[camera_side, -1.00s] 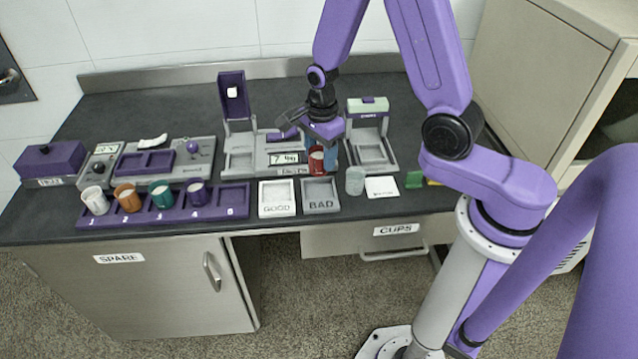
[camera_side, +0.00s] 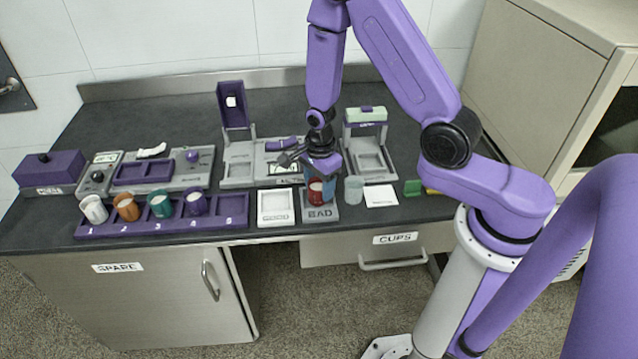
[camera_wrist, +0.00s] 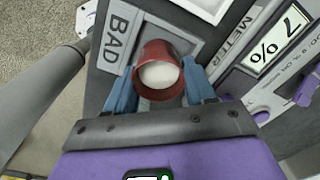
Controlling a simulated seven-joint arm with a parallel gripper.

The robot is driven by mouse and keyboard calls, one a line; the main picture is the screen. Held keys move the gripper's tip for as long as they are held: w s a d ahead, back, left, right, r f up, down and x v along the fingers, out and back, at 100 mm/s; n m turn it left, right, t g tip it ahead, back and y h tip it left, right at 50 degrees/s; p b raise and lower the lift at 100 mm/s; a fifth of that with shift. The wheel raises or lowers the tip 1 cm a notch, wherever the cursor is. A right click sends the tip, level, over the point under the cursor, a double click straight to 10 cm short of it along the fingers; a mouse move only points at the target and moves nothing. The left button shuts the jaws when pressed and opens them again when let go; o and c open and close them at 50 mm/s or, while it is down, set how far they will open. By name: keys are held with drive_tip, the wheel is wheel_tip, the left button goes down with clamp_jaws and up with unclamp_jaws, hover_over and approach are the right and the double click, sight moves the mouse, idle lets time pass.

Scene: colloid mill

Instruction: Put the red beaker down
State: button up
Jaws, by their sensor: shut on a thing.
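The red beaker (camera_side: 315,190) holds white contents, which show from above in the wrist view (camera_wrist: 158,74). My gripper (camera_side: 319,182) is shut on the red beaker, with a blue finger on either side of it in the wrist view (camera_wrist: 160,88). The beaker is over the grey tray marked BAD (camera_side: 321,213), which also shows in the wrist view (camera_wrist: 125,25). I cannot tell whether the beaker's base touches the tray. The tray marked GOOD (camera_side: 275,208) is just to the left and looks empty.
A purple rack (camera_side: 165,228) at the left holds several cups; its right-hand slot is empty. The meter (camera_side: 238,165) stands behind the trays. A clear beaker (camera_side: 353,190) and a white card (camera_side: 381,195) are close on the right. The counter's front edge is near.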

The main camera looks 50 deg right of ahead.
drive_tip(key=shift+f, duration=0.15)
drive_tip(key=o, duration=1.2)
drive_tip(key=shift+c, duration=0.2)
drive_tip(key=s+a+r+n, duration=0.2)
drive_tip(key=r+n, duration=0.3)
drive_tip(key=r, duration=0.3)
drive_tip(key=s+a+r+n, duration=0.15)
drive_tip(key=r+n, duration=0.25)
drive_tip(key=r, duration=0.4)
drive_tip(key=s+r+n, duration=0.2)
drive_tip(key=s+n, duration=0.8)
drive_tip(key=n, duration=0.1)
drive_tip(key=s+r+n, duration=0.3)
drive_tip(key=s+n, duration=0.6)
drive_tip(key=n, duration=0.3)
drive_tip(key=shift+s+r, duration=0.25)
drive_tip(key=shift+s, duration=0.1)
